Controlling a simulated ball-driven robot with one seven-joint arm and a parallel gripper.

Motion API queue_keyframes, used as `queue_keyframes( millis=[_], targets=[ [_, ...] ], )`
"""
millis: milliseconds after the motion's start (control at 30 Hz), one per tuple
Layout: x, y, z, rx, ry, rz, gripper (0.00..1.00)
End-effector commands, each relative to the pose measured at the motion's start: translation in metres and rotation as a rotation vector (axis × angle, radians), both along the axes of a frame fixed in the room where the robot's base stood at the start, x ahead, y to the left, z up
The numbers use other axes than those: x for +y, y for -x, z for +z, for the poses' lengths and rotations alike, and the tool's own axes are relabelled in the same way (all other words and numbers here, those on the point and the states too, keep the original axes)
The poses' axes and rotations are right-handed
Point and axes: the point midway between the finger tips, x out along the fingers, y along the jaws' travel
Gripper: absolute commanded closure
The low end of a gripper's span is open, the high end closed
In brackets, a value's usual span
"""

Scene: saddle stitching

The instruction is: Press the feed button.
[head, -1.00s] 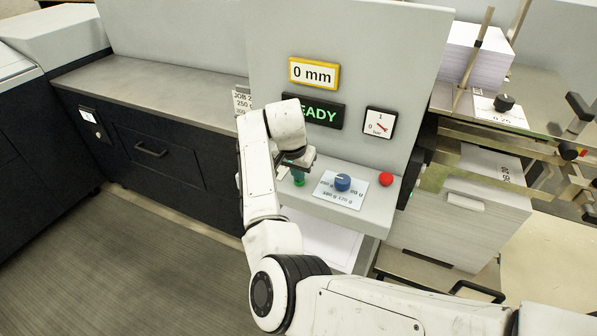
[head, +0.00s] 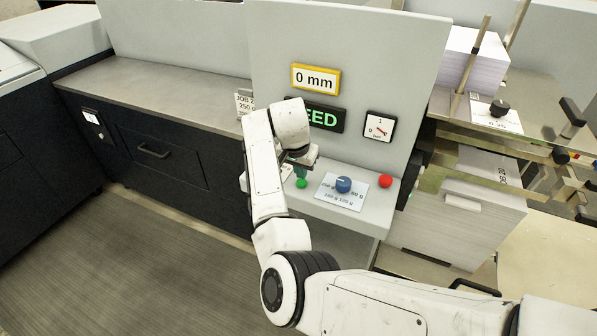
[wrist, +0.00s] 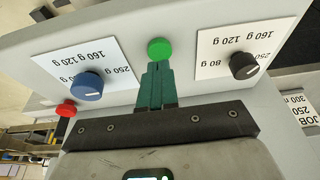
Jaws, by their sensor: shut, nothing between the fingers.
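The green button (head: 302,183) sits on the sloping grey control ledge, left of the blue knob. It also shows in the wrist view (wrist: 159,48), just beyond my fingertips. My gripper (head: 299,171) is shut and empty, its green fingers (wrist: 157,85) together and pointing at the button. In the head view the fingertips appear slightly above the button; I cannot tell whether they touch it. The display (head: 325,118) on the panel shows green letters ending in "EED", its left part hidden by my arm.
A blue knob (head: 343,184) on a label plate and a red button (head: 385,181) sit to the right on the ledge. A black knob (wrist: 243,66) shows in the wrist view. A "0 mm" display (head: 316,79) and a gauge (head: 380,127) are on the upright panel.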

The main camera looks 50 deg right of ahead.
Motion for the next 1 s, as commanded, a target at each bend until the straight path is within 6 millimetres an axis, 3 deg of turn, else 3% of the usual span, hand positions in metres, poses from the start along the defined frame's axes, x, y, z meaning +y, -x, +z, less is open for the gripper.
queue_keyframes(
  millis=[33, 67, 300, 500, 1000],
  targets=[
    [-0.003, -0.001, 0.018, -0.003, 0.003, 0.000, 1.00],
    [0.001, -0.001, 0.017, -0.007, 0.004, 0.000, 1.00],
    [0.015, 0.003, 0.068, -0.009, 0.006, 0.002, 1.00],
    [0.023, 0.006, 0.096, -0.008, 0.007, 0.002, 1.00],
    [0.025, 0.007, 0.107, -0.008, 0.007, 0.001, 1.00]
  ],
)
